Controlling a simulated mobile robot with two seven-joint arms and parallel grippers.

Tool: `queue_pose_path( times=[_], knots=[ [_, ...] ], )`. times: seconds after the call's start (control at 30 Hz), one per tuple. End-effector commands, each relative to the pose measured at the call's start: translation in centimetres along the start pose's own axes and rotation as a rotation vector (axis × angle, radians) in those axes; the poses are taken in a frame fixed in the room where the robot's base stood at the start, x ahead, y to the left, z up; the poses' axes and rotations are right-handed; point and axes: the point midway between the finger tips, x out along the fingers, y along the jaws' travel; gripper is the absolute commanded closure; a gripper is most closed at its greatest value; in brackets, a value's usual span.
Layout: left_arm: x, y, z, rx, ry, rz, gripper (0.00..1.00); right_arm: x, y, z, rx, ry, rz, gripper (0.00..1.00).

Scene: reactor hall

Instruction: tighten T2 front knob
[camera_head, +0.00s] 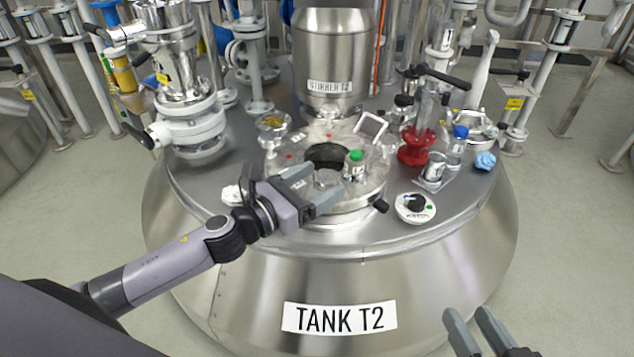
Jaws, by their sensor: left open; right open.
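The tank T2 (250,285) fills the middle, with a round metal hatch lid (360,188) on its top. A small silver knob (326,177) sits at the front of the lid; which part is named the front knob is not labelled. My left gripper (326,181) reaches in from the left with its jaws open, one finger on each side of this silver knob. I cannot tell whether the fingers touch it. My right gripper (468,314) is open and empty at the bottom right, in front of the tank.
A green-capped jar (354,164) stands on the lid close to the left fingertips. A black handle (380,205) sticks out at the lid's front right.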

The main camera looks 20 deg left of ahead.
Motion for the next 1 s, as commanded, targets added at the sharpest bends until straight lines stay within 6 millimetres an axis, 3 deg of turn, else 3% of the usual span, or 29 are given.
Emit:
queue_pose_path(
  times=[0.37,0.5,0.53,1.0],
  knots=[
    [0.32,-0.04,0.01,0.000,0.000,-0.001,0.24,-0.14,-0.03,-0.24,-0.004,0.007,-0.001,0.57],
    [0.31,-0.03,0.01,0.000,0.000,-0.001,0.69,-0.15,-0.01,-0.20,-0.004,0.006,-0.001,0.57],
    [0.31,-0.03,0.01,0.000,0.000,-0.001,0.77,-0.14,-0.01,-0.19,-0.005,0.005,-0.001,0.57],
    [0.31,0.34,-0.12,0.003,0.001,-0.093,0.77,-0.03,0.39,0.60,-0.027,0.007,0.013,0.57]
  ],
)
